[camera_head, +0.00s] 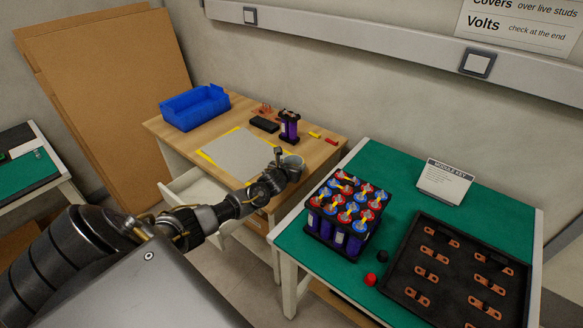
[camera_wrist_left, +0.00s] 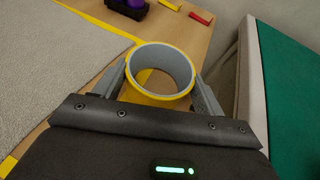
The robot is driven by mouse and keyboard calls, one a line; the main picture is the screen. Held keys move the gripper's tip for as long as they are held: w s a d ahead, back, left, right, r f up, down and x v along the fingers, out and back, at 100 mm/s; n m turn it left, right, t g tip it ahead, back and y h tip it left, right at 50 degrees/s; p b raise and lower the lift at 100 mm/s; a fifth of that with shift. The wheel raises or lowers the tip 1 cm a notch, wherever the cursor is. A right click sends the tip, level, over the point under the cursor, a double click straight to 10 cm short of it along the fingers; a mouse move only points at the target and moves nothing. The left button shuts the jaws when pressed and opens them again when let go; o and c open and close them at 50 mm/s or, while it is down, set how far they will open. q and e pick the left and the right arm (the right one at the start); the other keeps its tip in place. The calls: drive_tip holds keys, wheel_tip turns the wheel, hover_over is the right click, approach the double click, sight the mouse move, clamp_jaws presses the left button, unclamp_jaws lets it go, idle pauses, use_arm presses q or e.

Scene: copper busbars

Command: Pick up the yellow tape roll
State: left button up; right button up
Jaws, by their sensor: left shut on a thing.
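The yellow tape roll (camera_wrist_left: 150,97) has a yellow outside and a grey inner wall. In the left wrist view it sits between the two fingers of my left gripper (camera_wrist_left: 160,88), which is shut on it from both sides. In the head view my left gripper (camera_head: 281,172) is over the right front part of the wooden desk, with the roll (camera_head: 293,161) at its tip, its ring opening facing up. Whether the roll touches the desk top is hard to tell. My right gripper is not in view.
The wooden desk (camera_head: 318,150) holds a blue bin (camera_head: 195,107), a grey mat (camera_head: 237,152) and purple cells (camera_head: 289,126). An open drawer (camera_head: 190,186) juts out below. A green table (camera_head: 385,160) to the right carries a battery module (camera_head: 345,213) and a busbar tray (camera_head: 450,275).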

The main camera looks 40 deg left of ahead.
sight(291, 159)
use_arm(q)
wheel_tip(291, 159, up, 3)
drive_tip(key=shift+a, duration=0.1)
drive_tip(key=s+r+b, duration=0.1)
drive_tip(key=s+r, duration=0.8)
drive_tip(key=s, duration=0.5)
drive_tip(key=shift+d+r, duration=0.25)
drive_tip(key=shift+d, duration=0.05)
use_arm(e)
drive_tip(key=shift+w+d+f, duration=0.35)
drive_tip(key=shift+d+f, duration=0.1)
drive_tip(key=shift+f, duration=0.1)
